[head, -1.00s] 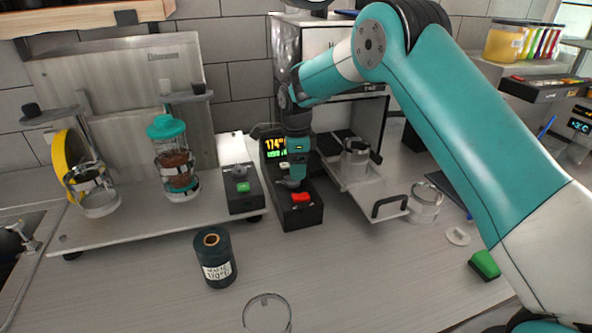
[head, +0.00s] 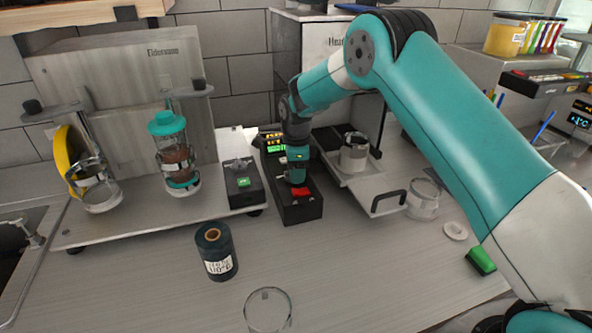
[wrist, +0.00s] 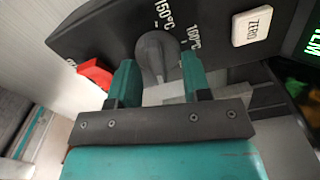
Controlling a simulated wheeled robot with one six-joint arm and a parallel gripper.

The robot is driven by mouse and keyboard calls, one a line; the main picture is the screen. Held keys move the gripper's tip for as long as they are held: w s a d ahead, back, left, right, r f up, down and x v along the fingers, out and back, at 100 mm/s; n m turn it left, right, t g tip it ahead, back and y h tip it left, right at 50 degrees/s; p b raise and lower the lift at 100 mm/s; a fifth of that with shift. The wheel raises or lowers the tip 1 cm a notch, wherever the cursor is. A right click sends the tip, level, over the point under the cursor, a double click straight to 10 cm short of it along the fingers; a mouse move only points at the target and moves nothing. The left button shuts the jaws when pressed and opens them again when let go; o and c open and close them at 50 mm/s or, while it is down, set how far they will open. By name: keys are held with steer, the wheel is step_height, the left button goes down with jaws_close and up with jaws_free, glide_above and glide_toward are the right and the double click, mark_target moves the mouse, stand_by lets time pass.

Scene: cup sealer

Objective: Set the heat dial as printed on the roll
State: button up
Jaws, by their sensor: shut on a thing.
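The dark roll (head: 213,242) stands upright on the counter at front left. Its white label (head: 219,267) carries a temperature that looks like 170 or 110 °C; the middle digit is unclear.
A red switch (head: 301,192) and a white ZERO button (wrist: 252,26) are close to the dial. A sealer with an open drawer (head: 375,195) stands to the right. A clear cup (head: 268,310) is on the front counter.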

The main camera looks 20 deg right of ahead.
steer(key=shift+n, duration=0.3)
steer(key=n, duration=0.1)
steer(key=n+b, duration=0.1)
steer(key=shift+w+f+n, duration=0.1)
steer(key=shift+w+n, duration=0.1)
steer(key=shift+n, duration=0.1)
steer(key=shift+w+n+b, duration=0.1)
steer(key=shift+n+b, duration=0.55)
steer(key=shift+n, duration=0.75)
steer(key=o, duration=0.9)
step_height(320, 180, up, 18)
steer(key=b, duration=0.3)
steer(key=shift+f, duration=0.15)
steer(key=shift+n, duration=0.3)
